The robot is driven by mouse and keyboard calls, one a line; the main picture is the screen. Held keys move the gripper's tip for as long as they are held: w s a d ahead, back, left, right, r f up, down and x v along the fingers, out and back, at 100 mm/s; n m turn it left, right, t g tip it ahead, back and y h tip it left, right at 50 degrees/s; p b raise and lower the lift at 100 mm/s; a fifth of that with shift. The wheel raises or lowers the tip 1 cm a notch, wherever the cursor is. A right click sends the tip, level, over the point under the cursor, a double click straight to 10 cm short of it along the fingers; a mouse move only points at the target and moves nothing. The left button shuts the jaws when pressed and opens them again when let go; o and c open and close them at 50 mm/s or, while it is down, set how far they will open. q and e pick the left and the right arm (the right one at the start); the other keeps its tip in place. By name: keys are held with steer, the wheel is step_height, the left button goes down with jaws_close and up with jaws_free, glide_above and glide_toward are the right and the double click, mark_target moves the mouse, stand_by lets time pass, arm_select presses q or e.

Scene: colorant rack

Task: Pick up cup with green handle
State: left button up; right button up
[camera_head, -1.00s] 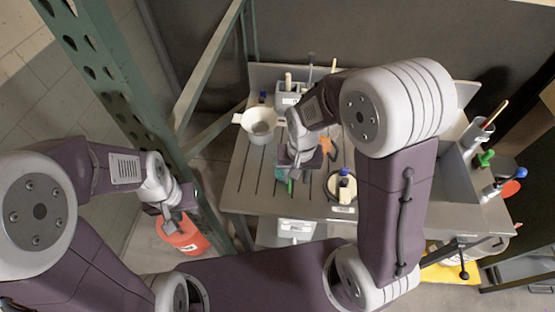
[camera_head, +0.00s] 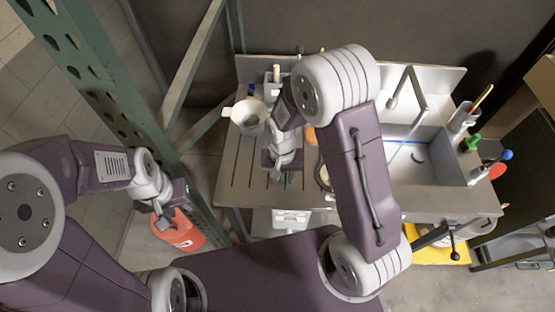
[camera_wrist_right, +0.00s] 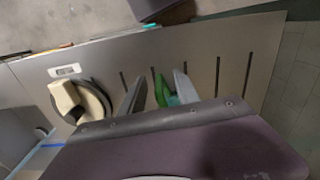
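A green handle (camera_wrist_right: 163,90) shows in the right wrist view, between the two dark fingers of my right gripper (camera_wrist_right: 158,94) and nearer the right-hand finger. The fingers are apart, and I see no grip on it. The body of the cup is hidden behind the gripper. In the head view my right gripper (camera_head: 281,174) is low over the left, grooved part of the counter, and only a bit of green (camera_head: 289,178) shows beside it. My left gripper (camera_head: 165,214) hangs away from the counter at the left; its fingers are too small to read.
A white pot (camera_head: 248,114) stands at the counter's back left. A round dish (camera_wrist_right: 96,98) with a beige item lies beside the right gripper. A sink (camera_head: 412,158) with a tap (camera_head: 398,88) is at the right. A red canister (camera_head: 180,234) stands below the left gripper.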

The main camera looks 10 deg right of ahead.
mark_target(282, 184)
step_height(282, 184, down, 3)
steer(key=shift+d+r, duration=0.1)
steer(key=shift+w+f, duration=0.15)
steer(key=shift+f, duration=0.05)
jaws_close()
stand_by(1.2)
